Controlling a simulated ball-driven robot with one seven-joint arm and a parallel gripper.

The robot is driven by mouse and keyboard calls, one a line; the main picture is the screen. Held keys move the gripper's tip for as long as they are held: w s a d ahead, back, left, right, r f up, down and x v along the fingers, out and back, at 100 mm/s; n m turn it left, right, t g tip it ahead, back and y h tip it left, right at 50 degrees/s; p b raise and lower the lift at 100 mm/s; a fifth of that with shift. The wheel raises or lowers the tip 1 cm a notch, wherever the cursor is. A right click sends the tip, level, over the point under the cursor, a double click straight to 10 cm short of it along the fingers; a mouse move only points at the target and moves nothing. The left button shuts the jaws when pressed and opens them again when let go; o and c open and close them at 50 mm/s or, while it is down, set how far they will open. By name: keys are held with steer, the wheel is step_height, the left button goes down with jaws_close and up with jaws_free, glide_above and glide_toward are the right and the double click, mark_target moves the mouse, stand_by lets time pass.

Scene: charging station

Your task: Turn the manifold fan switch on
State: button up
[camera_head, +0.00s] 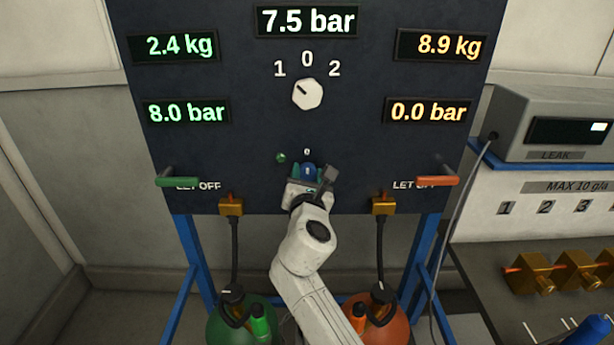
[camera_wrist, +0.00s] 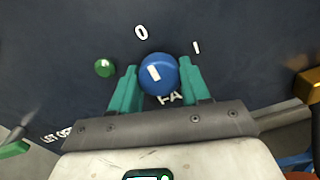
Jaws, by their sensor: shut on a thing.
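The fan switch is a round blue knob (camera_wrist: 158,74) on the dark panel, with "FA" of its label showing below it. A white mark on the knob tilts toward the "0"; a "1" stands to its upper right. In the head view the blue knob (camera_head: 308,170) is low in the middle of the panel. My gripper (camera_wrist: 160,78) is shut on the knob, with one teal finger on each side. The head view also shows my gripper (camera_head: 309,173) at the panel; the "1" and the label are hidden there.
A small green lamp (camera_wrist: 104,67) sits left of the knob. A green handle (camera_head: 180,181) and a red-orange handle (camera_head: 437,181) stick out at the panel's sides. A white selector (camera_head: 307,94) is above. Brass fittings with hoses (camera_head: 231,206) hang below.

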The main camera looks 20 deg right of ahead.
steer(key=shift+f+m, duration=0.15)
steer(key=shift+m, duration=0.15)
steer(key=m+b, duration=0.2)
steer(key=m, duration=0.1)
steer(key=shift+a+f+m, duration=0.1)
steer(key=shift+m, duration=0.2)
steer(key=m+b, duration=0.2)
steer(key=m, duration=0.2)
steer(key=shift+a+m+b, duration=0.1)
steer(key=shift+m+b, duration=0.2)
steer(key=shift+b, duration=0.1)
steer(key=m+b, duration=0.3)
steer(key=m, duration=0.2)
steer(key=shift+r+m+b, duration=0.15)
steer(key=shift+m+b, duration=0.45)
steer(key=shift+m, duration=0.35)
steer(key=shift+r+m+b, duration=0.1)
steer(key=shift+m+b, duration=0.5)
steer(key=shift+m, duration=0.35)
steer(key=shift+c, duration=0.2)
steer(key=shift+r, duration=0.1)
steer(key=shift+a, duration=0.1)
steer(key=o, duration=0.9)
steer(key=shift+a, duration=0.1)
steer(key=shift+o, duration=0.7)
